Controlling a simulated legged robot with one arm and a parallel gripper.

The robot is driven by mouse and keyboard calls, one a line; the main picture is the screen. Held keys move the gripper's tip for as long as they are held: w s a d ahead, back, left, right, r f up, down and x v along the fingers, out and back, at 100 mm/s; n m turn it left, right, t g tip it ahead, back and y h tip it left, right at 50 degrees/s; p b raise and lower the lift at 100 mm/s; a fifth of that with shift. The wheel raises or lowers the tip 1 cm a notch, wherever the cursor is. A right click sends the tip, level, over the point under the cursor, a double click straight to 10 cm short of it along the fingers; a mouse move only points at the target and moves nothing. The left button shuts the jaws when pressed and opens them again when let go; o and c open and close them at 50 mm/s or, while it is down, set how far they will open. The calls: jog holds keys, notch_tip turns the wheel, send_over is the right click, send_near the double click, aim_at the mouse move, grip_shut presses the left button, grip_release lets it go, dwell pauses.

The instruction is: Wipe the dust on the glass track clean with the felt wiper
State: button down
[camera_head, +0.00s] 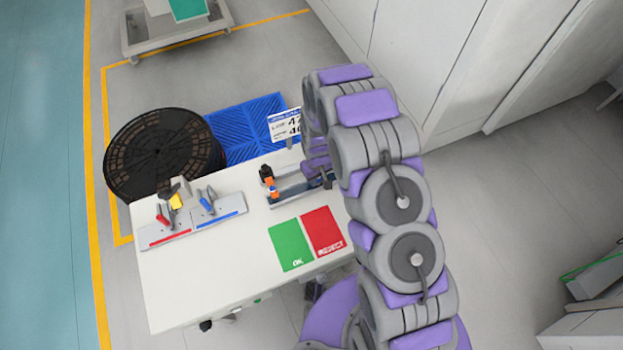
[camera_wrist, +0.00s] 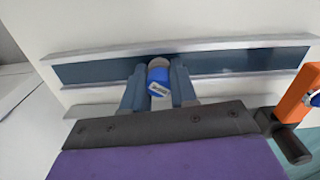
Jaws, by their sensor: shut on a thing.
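The glass track (camera_wrist: 95,70) is a long dark blue strip between pale grey rails, crossing the wrist view. Its station (camera_head: 290,196) shows at the table's far right edge in the head view, partly hidden by my arm. My gripper (camera_wrist: 157,82) is shut on the felt wiper (camera_wrist: 158,78), a blue body with a small white label and a grey-brown end. The wiper's end is over the track near the middle of the wrist view; I cannot tell if it touches the glass. I cannot make out dust on the strip.
An orange part (camera_wrist: 299,97) stands at the right of the wrist view, close to my gripper. On the table (camera_head: 185,290) are a green OK mat (camera_head: 290,245), a red REJECT mat (camera_head: 322,231) and a fixture with red and blue handles (camera_head: 193,220).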

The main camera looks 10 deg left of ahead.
aim_at(302, 189)
jog(key=shift+w+d, duration=0.65)
jog(key=shift+d, duration=0.4)
jog(key=shift+w+d, duration=0.65)
jog(key=shift+d, duration=0.45)
jog(key=shift+w+d, duration=0.65)
jog(key=shift+d, duration=0.4)
jog(key=shift+s+a, duration=0.45)
jog(key=shift+a, duration=0.35)
jog(key=shift+s+a, duration=0.45)
jog(key=shift+a, duration=0.3)
jog(key=shift+s+a+f, duration=0.1)
jog(key=shift+s+a, duration=0.35)
jog(key=shift+a, duration=0.15)
jog(key=shift+s+a, duration=0.4)
jog(key=shift+a, duration=0.2)
jog(key=shift+s+a, duration=0.45)
jog(key=shift+a, duration=0.3)
jog(key=shift+s+a, duration=0.4)
jog(key=shift+a, duration=0.35)
jog(key=shift+s+a, duration=0.5)
jog(key=shift+a, duration=0.2)
jog(key=shift+s+a, duration=0.45)
jog(key=shift+a, duration=0.2)
jog(key=shift+s+a, duration=0.35)
jog(key=shift+a, duration=0.3)
jog(key=shift+s+a, duration=0.3)
jog(key=shift+a, duration=0.3)
jog(key=shift+d+r+p, duration=0.1)
jog(key=shift+r+p, duration=0.55)
jog(key=shift+r, duration=2.5)
